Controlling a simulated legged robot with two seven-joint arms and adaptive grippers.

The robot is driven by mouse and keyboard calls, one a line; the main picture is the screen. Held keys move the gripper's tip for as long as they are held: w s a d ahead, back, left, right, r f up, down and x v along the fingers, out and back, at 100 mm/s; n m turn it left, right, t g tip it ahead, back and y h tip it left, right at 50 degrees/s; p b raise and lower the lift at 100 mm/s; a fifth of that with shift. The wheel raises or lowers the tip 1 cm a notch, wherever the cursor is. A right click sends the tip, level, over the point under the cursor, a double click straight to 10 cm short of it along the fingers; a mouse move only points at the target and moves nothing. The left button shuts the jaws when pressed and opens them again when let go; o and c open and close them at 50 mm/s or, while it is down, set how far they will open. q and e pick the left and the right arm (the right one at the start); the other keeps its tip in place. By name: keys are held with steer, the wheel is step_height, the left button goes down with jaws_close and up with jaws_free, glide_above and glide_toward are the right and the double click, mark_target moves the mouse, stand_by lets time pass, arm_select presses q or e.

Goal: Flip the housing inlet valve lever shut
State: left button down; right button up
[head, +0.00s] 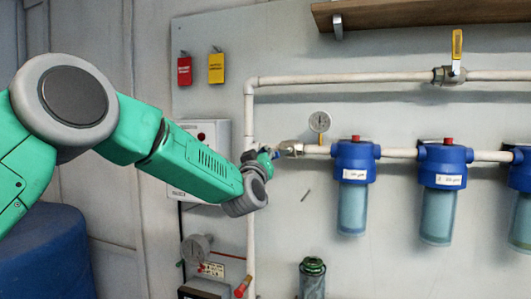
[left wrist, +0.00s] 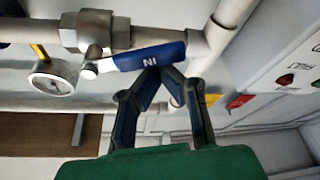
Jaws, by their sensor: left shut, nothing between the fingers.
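The housing inlet valve (head: 290,148) sits on the pipe left of the first filter housing in the head view. Its blue lever (left wrist: 150,56), marked "IN", shows in the left wrist view and lies roughly along the pipe there. The valve body (left wrist: 95,32) is beside it. In the head view my left gripper (head: 274,155) is at the valve's left and hides most of the lever. In the left wrist view my left gripper (left wrist: 164,72) is shut and empty, its tips at the lever's edge. I cannot tell whether they touch. My right gripper is not in view.
Blue filter housings (head: 355,165) hang along the pipe to the right. A gauge (head: 319,122) stands above the pipe near the valve. A yellow-handled valve (head: 457,45) is on the upper pipe, below a wooden shelf (head: 420,12). A vertical pipe (head: 250,120) runs close to my left gripper.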

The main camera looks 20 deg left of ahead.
arm_select(q)
steer(key=d+f+n+g+y+b, duration=0.3)
steer(key=f+n, duration=0.3)
steer(key=n, duration=1)
steer(key=shift+d+g+b, duration=0.35)
steer(key=shift+d+g, duration=0.35)
steer(key=shift+g, duration=0.1)
